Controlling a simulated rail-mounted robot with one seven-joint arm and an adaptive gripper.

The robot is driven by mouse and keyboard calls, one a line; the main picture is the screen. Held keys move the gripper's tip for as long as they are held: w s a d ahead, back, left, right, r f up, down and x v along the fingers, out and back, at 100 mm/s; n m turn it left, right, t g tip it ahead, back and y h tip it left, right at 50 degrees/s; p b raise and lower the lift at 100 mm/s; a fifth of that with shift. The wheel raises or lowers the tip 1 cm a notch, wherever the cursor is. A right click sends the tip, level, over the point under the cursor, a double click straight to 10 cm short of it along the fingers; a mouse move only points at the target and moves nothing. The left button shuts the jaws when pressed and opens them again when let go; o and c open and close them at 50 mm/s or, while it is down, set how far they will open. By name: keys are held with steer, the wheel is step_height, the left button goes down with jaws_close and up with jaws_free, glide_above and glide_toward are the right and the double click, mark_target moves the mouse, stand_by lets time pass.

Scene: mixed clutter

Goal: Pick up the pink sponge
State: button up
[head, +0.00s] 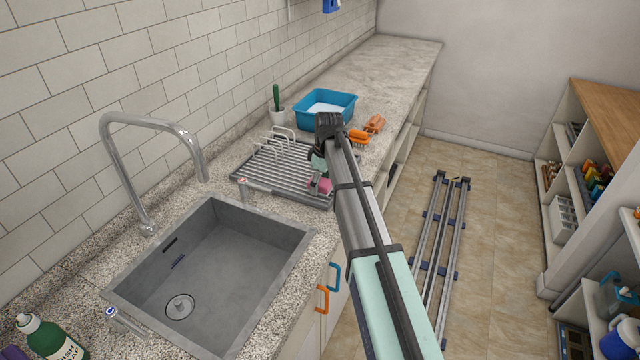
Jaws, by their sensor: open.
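A small pink block, which looks like the pink sponge (323,187), is at the front right part of the grey drying rack (262,172), right of the sink. My gripper (319,174) points down just above and beside it. The gripper is small here and partly hidden by my own arm, which crosses the middle of the view. I cannot tell whether the fingers touch the sponge or stand on both sides of it.
The steel sink (225,262) and tall tap (150,125) are at left. White wire holders (283,135) stand on the rack. The far counter (400,62) is clear.

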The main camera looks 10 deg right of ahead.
steer(key=c, duration=1.1)
steer(key=shift+r, duration=0.1)
